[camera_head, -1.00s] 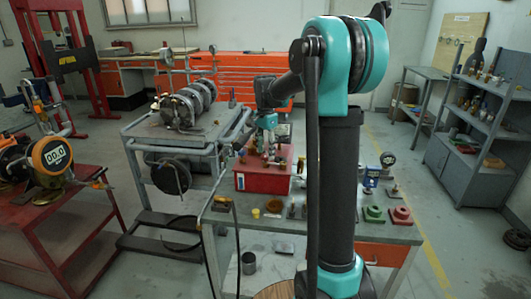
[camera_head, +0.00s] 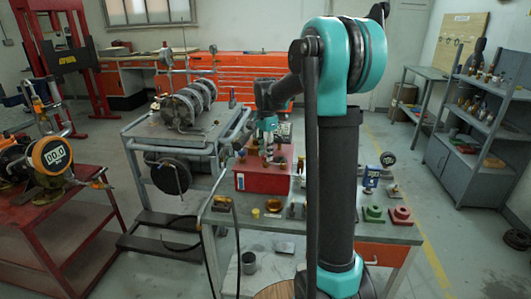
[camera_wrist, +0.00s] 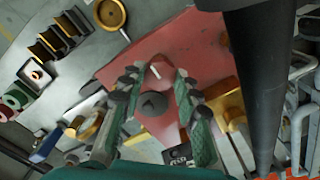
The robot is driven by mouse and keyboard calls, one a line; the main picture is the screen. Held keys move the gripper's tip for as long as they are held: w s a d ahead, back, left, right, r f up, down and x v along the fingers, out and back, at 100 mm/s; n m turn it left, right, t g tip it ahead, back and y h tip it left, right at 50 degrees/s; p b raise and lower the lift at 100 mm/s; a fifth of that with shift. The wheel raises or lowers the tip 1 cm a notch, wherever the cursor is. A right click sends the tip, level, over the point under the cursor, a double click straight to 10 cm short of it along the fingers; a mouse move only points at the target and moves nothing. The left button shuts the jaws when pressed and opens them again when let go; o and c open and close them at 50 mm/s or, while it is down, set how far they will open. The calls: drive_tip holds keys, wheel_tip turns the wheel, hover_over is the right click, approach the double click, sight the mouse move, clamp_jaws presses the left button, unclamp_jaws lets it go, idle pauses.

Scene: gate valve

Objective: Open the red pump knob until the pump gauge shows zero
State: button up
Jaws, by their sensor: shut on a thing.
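The red box-shaped pump unit (camera_head: 250,184) stands on the grey bench, with fittings on its top. It also shows as a red surface in the wrist view (camera_wrist: 125,72). A round red knob with a white mark (camera_wrist: 160,72) sits between my gripper's fingertips (camera_wrist: 160,84). My gripper, over the box in the head view (camera_head: 268,150), is shut on this knob with the fingers on either side. A dark round part (camera_wrist: 153,104) lies between the fingers, nearer the palm. An orange digital gauge (camera_head: 53,156) at far left seems to read 00.0; I cannot tell whether it is the pump's.
Green (camera_head: 373,213) and red (camera_head: 400,215) flanged parts stand at the bench's right. A blue valve (camera_head: 371,178) and dark gauge (camera_head: 388,159) are behind them. A cart with a motor-like machine (camera_head: 186,105) is at the back left. Brass fittings crowd the box.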

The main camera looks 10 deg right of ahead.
drive_tip(key=shift+n, duration=0.3)
drive_tip(key=n, duration=0.3)
drive_tip(key=shift+n, duration=0.3)
drive_tip(key=n, duration=0.4)
drive_tip(key=shift+n, duration=0.3)
drive_tip(key=n, duration=0.4)
drive_tip(key=shift+n, duration=0.3)
drive_tip(key=n, duration=0.4)
drive_tip(key=shift+n, duration=0.3)
drive_tip(key=o, duration=1.2)
drive_tip(key=shift+c, duration=0.2)
drive_tip(key=shift+r, duration=0.1)
